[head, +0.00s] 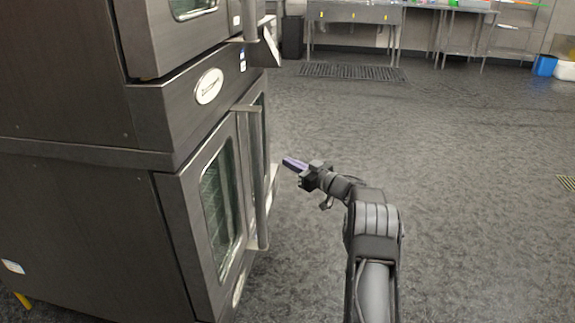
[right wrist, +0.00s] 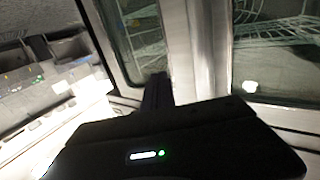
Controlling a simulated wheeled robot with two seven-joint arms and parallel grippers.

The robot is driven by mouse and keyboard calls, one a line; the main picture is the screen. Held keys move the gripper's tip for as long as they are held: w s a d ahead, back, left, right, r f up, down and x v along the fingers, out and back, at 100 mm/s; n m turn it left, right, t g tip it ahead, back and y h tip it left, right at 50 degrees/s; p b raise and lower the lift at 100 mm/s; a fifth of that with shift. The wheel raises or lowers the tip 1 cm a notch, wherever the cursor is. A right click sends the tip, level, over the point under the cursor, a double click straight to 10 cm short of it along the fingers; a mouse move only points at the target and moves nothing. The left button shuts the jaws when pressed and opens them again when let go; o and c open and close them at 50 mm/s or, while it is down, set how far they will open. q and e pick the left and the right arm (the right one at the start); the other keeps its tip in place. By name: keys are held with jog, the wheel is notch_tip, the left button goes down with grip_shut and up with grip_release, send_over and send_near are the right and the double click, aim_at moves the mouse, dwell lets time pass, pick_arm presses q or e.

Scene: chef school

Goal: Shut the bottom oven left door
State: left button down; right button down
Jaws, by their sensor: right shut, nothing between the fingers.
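The bottom oven's left door (head: 190,190) is a grey metal panel with a tall window showing wire racks, at the left in the head view. It looks nearly flush with the oven front; I cannot tell whether a small gap remains. A vertical bar handle (head: 257,190) stands at its far edge. My right gripper (head: 293,164) is shut and empty, to the right of the handle and apart from it in the head view. In the right wrist view its dark fingers (right wrist: 157,90) point toward a bright vertical strip between two windows; contact is unclear. My left gripper is not in view.
The bottom oven's right door (head: 259,107) is beyond the left one, mostly hidden by the handle. The upper oven (head: 155,30) sits above. Open grey floor (head: 470,190) lies to the right. Metal tables (head: 355,14) and a floor grate (head: 350,72) are at the back.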

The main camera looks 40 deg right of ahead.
jog(key=s+d, duration=0.4)
jog(key=d, duration=0.1)
jog(key=shift+s+d, duration=0.3)
jog(key=shift+d, duration=0.1)
dwell(0.3)
